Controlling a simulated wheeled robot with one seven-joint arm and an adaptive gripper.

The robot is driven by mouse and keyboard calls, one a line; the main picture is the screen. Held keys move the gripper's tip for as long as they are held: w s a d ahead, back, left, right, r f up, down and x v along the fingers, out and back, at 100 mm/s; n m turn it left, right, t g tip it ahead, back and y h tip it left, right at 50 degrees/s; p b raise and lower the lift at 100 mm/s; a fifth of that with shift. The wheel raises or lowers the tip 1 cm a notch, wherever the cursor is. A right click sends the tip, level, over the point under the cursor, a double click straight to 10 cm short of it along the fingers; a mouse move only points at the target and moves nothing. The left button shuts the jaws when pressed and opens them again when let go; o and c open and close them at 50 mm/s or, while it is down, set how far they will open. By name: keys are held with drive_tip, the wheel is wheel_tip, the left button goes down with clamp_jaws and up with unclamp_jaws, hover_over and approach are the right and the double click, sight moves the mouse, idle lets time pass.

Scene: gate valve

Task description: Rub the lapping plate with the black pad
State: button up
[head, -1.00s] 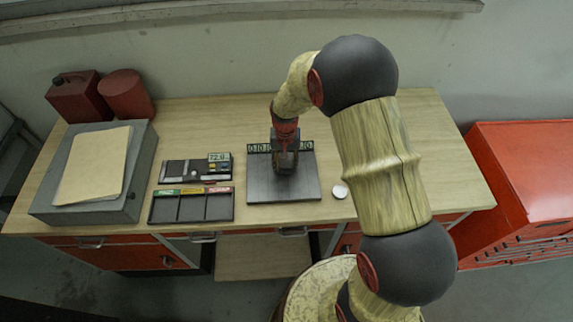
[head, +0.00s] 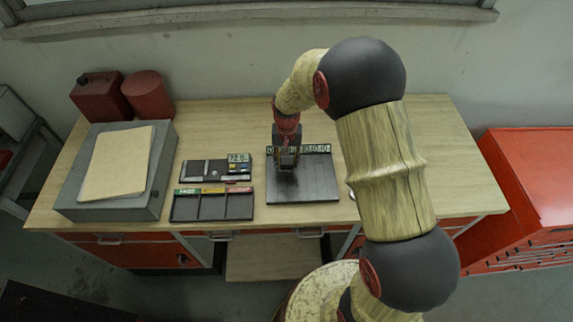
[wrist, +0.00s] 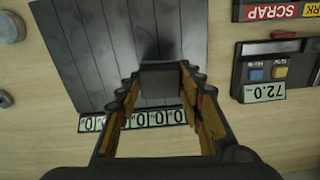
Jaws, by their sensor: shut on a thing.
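The lapping plate (head: 318,185) is a dark grey, grooved slab lying flat on the bench, with a strip of number displays along its far edge. It fills the upper left of the wrist view (wrist: 90,50). My gripper (head: 287,160) is over the left part of the plate. In the wrist view its fingers are shut on the black pad (wrist: 162,82), a dark block between the fingertips. The pad is over the plate with a dark shadow beside it; I cannot tell for certain whether it touches. My fingers hide part of the display strip (wrist: 90,124).
Left of the plate are a three-compartment tray (head: 212,206) and a gauge box (head: 205,170) reading 72.0. A grey block with a tan sheet (head: 115,165) and red containers (head: 148,95) stand further left. A red cabinet (head: 545,180) is at right. Bare bench lies behind the plate.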

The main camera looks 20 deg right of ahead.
drive_tip(key=shift+w+a+r+p, duration=0.1)
drive_tip(key=shift+r+p, duration=0.1)
drive_tip(key=shift+r, duration=0.25)
drive_tip(key=shift+w+a+r+p, duration=0.1)
drive_tip(key=shift+r+p, duration=0.1)
drive_tip(key=shift+r, duration=0.2)
drive_tip(key=shift+s+d+r+p, duration=0.1)
drive_tip(key=shift+r+p, duration=0.7)
drive_tip(key=shift+r, duration=0.75)
